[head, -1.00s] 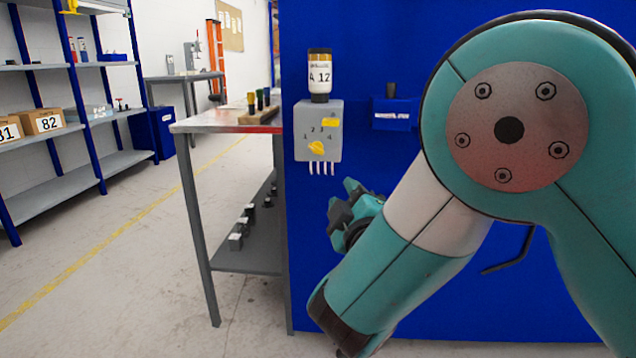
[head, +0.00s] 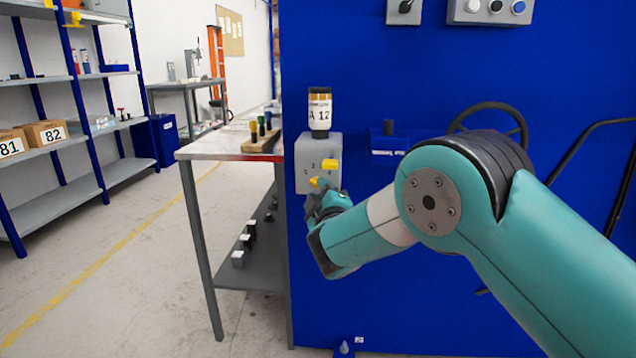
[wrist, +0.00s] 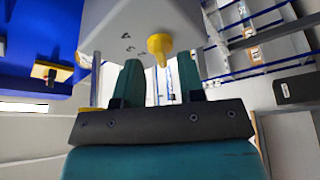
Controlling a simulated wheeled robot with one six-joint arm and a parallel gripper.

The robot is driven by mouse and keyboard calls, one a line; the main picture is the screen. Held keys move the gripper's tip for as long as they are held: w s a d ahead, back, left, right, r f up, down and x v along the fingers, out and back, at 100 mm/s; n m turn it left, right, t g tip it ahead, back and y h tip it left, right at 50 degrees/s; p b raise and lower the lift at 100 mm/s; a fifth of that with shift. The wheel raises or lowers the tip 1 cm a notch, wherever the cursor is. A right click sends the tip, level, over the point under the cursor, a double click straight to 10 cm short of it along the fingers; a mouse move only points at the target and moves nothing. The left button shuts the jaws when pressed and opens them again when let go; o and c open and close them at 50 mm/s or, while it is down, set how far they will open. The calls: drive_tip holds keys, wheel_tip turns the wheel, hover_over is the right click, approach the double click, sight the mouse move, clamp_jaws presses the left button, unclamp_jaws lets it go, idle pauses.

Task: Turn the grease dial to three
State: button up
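The grease dial is a yellow knob (head: 315,183) on the front of a grey box (head: 304,166) fixed to the blue wall. Printed numerals ring the knob; which one it points to I cannot tell. My gripper (head: 322,200) is right at the dial in the head view and hides its lower part. In the wrist view my gripper (wrist: 160,76) is open, with its two dark teal fingers apart. The yellow knob (wrist: 160,46) shows just beyond the fingertips, roughly between them, and does not look gripped. Numerals show beside it on the box (wrist: 112,28).
A metal table (head: 215,147) is on the left. A blue bin (head: 392,146) and a dark handwheel (head: 492,106) are on the right.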

drive_tip(key=shift+x, duration=0.85)
drive_tip(key=shift+c, duration=0.5)
clamp_jaws()
drive_tip(key=shift+r, duration=0.1)
